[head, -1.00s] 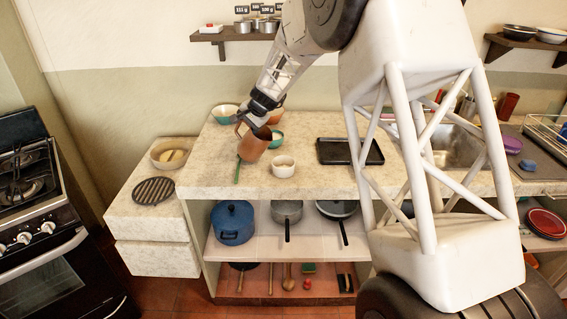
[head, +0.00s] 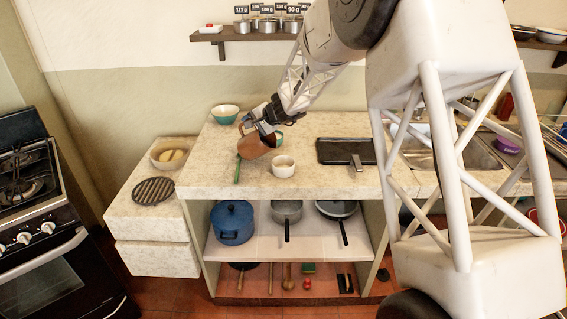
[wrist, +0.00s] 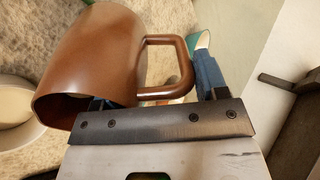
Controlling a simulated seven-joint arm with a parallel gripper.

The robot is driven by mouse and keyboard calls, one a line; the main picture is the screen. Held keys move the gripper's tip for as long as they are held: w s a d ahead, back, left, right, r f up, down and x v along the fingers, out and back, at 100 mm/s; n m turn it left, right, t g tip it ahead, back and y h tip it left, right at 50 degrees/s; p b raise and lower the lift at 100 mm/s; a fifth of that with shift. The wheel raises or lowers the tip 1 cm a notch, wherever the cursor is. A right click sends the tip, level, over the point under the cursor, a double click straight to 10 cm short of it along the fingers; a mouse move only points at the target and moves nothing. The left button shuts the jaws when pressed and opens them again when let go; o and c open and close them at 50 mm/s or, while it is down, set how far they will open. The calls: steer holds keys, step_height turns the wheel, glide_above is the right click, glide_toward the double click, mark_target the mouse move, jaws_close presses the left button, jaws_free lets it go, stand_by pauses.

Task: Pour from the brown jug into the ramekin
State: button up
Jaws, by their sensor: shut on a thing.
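The brown jug (head: 254,146) is tilted above the counter in the head view, its mouth toward the lower right. My gripper (head: 262,124) is shut on its handle. In the wrist view the jug (wrist: 105,55) fills the upper left, its handle between my blue-padded fingers (wrist: 165,80). The white ramekin (head: 283,166) stands upright on the counter, just to the right of and below the jug in the head view. No stream is visible.
A green-handled utensil (head: 238,168) lies left of the ramekin. A black tray (head: 340,151) lies to the right. A teal-lined bowl (head: 225,113) stands behind, and another teal bowl is partly hidden behind the jug. The counter's front (head: 270,190) is bare.

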steer(key=shift+s+d+y, duration=0.1)
steer(key=shift+d+y, duration=0.1)
steer(key=shift+y, duration=0.2)
stand_by(0.8)
steer(key=shift+s+d+r+t+y, duration=0.3)
steer(key=shift+d+t+y, duration=0.2)
steer(key=shift+t+y, duration=0.15)
stand_by(1.7)
steer(key=shift+s+d+r+t+y, duration=0.35)
steer(key=shift+d+r+y, duration=0.2)
steer(key=shift+y, duration=0.3)
stand_by(1.9)
steer(key=shift+s+d+r, duration=0.1)
steer(key=shift+s+d, duration=0.05)
steer(key=shift+d, duration=0.2)
stand_by(1.4)
